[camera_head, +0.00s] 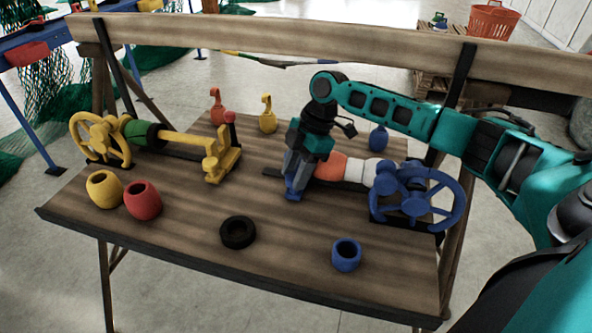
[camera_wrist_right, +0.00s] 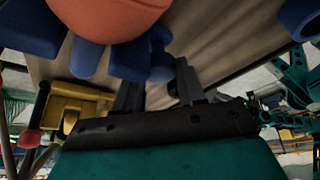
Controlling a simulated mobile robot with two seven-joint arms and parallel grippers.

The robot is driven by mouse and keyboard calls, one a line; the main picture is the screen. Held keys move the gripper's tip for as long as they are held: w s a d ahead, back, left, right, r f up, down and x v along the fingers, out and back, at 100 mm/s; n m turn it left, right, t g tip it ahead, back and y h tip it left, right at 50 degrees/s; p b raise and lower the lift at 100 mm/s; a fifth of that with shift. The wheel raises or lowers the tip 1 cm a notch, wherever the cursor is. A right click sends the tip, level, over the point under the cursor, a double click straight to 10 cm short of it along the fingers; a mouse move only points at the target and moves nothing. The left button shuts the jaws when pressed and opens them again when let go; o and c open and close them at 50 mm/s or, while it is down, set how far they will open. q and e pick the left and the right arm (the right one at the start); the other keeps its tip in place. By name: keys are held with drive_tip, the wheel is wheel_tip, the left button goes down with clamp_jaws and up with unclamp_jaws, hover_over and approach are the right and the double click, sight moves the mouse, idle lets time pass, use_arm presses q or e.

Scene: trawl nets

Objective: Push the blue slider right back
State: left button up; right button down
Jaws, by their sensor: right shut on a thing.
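The blue slider (camera_head: 293,192) is at the left end of the blue wheel device, beside an orange-and-white roller (camera_head: 333,168). In the right wrist view, blue parts of the slider (camera_wrist_right: 150,62) show at and between the grey fingers. My right gripper (camera_head: 297,172) points down from above and is shut on the blue slider. The fingers cover much of the slider. The blue handwheel (camera_head: 417,197) stands at the right end of the device. My left gripper is in neither view.
A yellow wheel device with a green roller (camera_head: 137,131) stands at the left. Yellow (camera_head: 104,190), red (camera_head: 143,200) and blue (camera_head: 346,256) cups and a black ring (camera_head: 238,233) lie along the front. Red (camera_head: 217,108), yellow (camera_head: 267,116) and blue (camera_head: 378,138) pieces stand behind. A wooden rail (camera_head: 290,45) crosses the back.

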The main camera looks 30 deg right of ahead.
drive_tip(key=shift+w+a+r+p, duration=0.1)
drive_tip(key=shift+w+a+p, duration=0.05)
drive_tip(key=shift+w+a, duration=1.25)
drive_tip(key=shift+w+a+p, duration=0.15)
drive_tip(key=shift+w+a, duration=0.9)
drive_tip(key=shift+w, duration=0.5)
drive_tip(key=c, duration=0.7)
unclamp_jaws()
drive_tip(key=shift+w+a, duration=0.1)
drive_tip(key=shift+c, duration=0.2)
drive_tip(key=shift+o, duration=0.3)
drive_tip(key=v, duration=1.3)
drive_tip(key=shift+p, duration=0.45)
